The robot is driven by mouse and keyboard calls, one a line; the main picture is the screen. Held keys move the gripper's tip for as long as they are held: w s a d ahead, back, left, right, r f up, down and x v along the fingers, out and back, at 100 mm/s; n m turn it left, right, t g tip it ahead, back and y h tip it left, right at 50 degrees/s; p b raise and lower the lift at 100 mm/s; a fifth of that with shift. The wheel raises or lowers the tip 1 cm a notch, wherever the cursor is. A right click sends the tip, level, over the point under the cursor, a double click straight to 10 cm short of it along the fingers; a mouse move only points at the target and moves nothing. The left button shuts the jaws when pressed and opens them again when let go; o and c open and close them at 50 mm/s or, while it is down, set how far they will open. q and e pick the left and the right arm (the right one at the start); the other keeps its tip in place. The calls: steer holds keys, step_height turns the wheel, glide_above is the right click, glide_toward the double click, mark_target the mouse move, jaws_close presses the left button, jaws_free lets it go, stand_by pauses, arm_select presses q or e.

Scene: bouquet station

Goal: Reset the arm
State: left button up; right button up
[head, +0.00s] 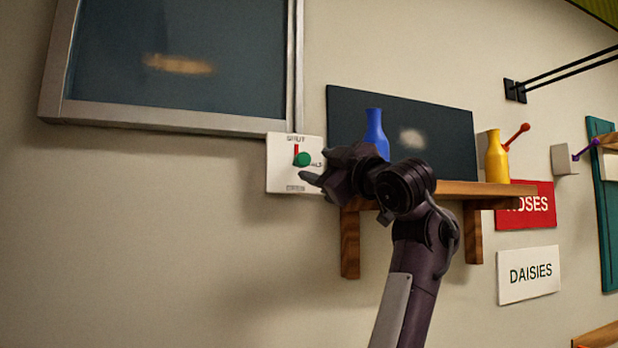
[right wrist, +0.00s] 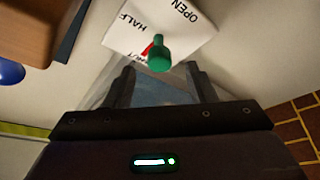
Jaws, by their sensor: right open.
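A white switch panel (head: 283,178) is on the wall below the framed dark pane. It carries a green knob (head: 302,159) with a short red bar (head: 296,149) beside it, under the SHUT label. In the right wrist view the panel (right wrist: 185,22) reads OPEN and HALF, and the green knob (right wrist: 160,54) stands just beyond the fingertips. My right gripper (head: 317,167) is beside the panel's right side, its fingers pointing at the knob. In the right wrist view the gripper (right wrist: 162,82) is open with nothing between its fingers. My left gripper is not in view.
A wooden shelf (head: 475,189) close to my right gripper holds a blue vase (head: 376,134) and a yellow vase (head: 497,160). The framed pane (head: 180,60) is above left. ROSES (head: 526,206) and DAISIES (head: 528,275) signs hang at right. The wall at lower left is bare.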

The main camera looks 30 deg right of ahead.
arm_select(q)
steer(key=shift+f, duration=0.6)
arm_select(e)
steer(key=shift+v, duration=0.85)
